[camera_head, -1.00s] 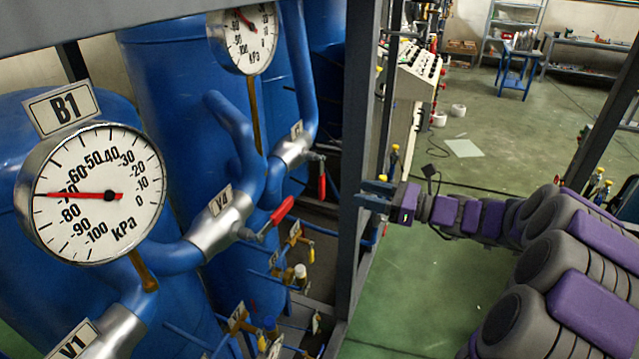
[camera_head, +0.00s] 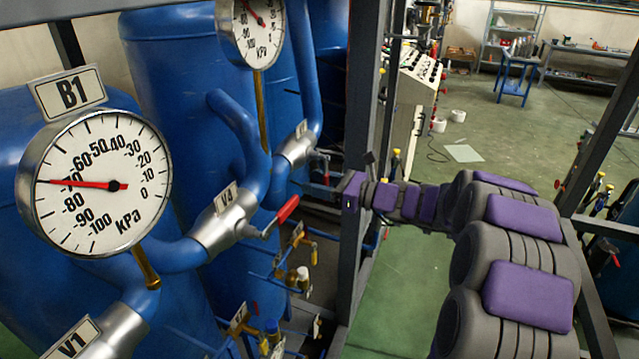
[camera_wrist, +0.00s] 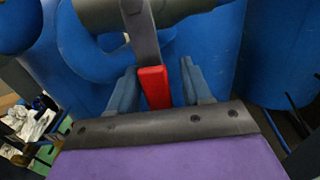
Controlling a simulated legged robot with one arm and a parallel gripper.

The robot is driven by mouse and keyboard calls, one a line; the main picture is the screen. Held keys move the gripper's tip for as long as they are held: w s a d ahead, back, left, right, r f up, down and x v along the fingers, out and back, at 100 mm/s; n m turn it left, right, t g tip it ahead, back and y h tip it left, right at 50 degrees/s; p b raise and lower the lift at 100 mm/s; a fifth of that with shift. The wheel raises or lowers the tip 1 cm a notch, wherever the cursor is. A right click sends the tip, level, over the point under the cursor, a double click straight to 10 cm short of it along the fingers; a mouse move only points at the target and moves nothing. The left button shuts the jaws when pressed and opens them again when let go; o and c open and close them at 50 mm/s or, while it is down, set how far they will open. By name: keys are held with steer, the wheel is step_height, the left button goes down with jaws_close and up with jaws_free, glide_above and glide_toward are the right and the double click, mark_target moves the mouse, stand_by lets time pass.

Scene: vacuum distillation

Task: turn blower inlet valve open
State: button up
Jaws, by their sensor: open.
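A valve with a red-tipped lever sits on the farther blue pipe; its silver body (camera_head: 297,148) shows in the head view, with the lever largely hidden near my gripper. In the wrist view the red lever grip (camera_wrist: 154,87) hangs down on a grey metal arm (camera_wrist: 140,38). My gripper (camera_wrist: 158,72) is open, with one blue finger on each side of the red grip. Gaps show, so the fingers are not closed on it. In the head view my gripper (camera_head: 315,190) reaches left past the grey post. No readable label identifies the blower inlet valve.
Valve V4 (camera_head: 222,222), with a red lever (camera_head: 288,209), stands nearer. Gauge B1 (camera_head: 95,185) and valve V1 (camera_head: 105,335) are at left. A grey frame post (camera_head: 361,120) stands close beside my wrist. Small yellow-handled valves lie below; green floor is open at right.

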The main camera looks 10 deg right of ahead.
mark_target(326, 166)
steer(key=shift+a, duration=0.2)
steer(key=shift+c, duration=0.8)
steer(key=shift+d, duration=0.1)
jaws_close()
steer(key=shift+w, duration=0.15)
steer(key=shift+w+d+r+n+b, duration=0.5)
steer(key=shift+w+n, duration=0.25)
steer(key=shift+n, duration=1.05)
steer(key=shift+w+d+r+n+b, duration=0.4)
steer(key=shift+w+d+n, duration=0.25)
steer(key=shift+n, duration=1.15)
steer(key=shift+w+d+r+n+b, duration=0.45)
steer(key=shift+w+n, duration=0.4)
steer(key=shift+n, duration=0.95)
